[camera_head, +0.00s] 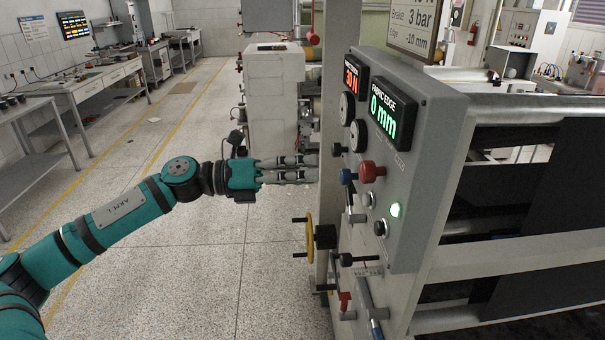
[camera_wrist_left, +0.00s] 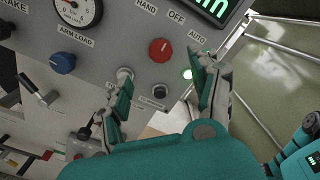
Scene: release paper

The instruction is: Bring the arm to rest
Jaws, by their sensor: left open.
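My left arm (camera_head: 118,208) is teal and reaches out from the lower left in the head view. My left gripper (camera_head: 312,168) is at the control panel's left side, its fingers pointing at the machine. In the left wrist view the gripper (camera_wrist_left: 161,85) has its two fingers spread apart with nothing between them. The grey control panel (camera_wrist_left: 120,35) lies beyond the fingers. Whether the fingertips touch it cannot be told. The red knob (camera_wrist_left: 161,50) shows between the fingertips, under HAND, OFF and AUTO labels. My right gripper is not in view.
The head view shows the panel's blue knob (camera_head: 347,176), lit green button (camera_head: 395,210) and FABRIC EDGE display (camera_head: 391,113) reading 0 mm. A yellow handwheel (camera_head: 309,237) is below my gripper. Workbenches (camera_head: 95,85) stand at the left. The floor (camera_head: 200,270) between is clear.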

